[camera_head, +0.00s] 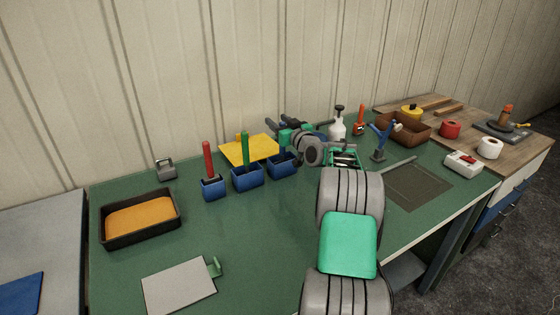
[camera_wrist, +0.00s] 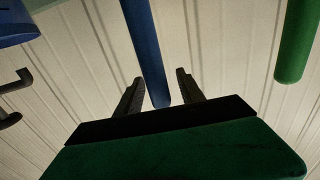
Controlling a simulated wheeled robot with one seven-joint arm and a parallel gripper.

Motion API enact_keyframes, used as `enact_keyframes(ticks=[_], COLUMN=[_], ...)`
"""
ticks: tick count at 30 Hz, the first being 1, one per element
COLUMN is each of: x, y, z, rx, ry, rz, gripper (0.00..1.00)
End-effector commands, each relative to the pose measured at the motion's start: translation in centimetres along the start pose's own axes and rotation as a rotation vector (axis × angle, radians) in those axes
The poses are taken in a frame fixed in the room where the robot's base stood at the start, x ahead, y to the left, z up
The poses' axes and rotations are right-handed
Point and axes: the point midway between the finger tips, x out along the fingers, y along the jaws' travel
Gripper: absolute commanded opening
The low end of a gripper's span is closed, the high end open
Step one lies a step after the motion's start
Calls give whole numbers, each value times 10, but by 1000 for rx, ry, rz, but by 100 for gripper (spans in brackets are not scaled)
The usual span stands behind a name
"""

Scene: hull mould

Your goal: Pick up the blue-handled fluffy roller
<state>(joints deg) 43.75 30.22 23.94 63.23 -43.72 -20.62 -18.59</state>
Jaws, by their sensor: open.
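In the wrist view the blue handle (camera_wrist: 144,45) of the roller comes down from the top edge, its rounded end between the two dark fingers of my gripper (camera_wrist: 159,76). The fingers are open, with a gap visible on each side of the handle. The fluffy part of this roller is not visible. In the head view a blue holder (camera_head: 283,168) stands right of two similar ones. My gripper and wrist are just above and behind it and hide most of the blue handle there.
The green handle (camera_wrist: 296,40) is right of the blue one in the wrist view. In the head view the green handle (camera_head: 245,146) and red handle (camera_head: 208,159) stand in blue holders to the left. A yellow sheet (camera_head: 240,151) lies behind. The front left of the green bench (camera_head: 130,265) has free room.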

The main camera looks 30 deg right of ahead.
Motion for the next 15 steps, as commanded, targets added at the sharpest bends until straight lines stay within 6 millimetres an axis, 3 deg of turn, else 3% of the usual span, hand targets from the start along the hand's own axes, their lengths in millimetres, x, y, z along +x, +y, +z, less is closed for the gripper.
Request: enact_keyframes(ticks=[3, 15], x=[0, 0], y=[-1, -2], z=[1, 1], rx=[0, 1], ry=[-1, -1], rz=[-1, -3], gripper=[45, 12])
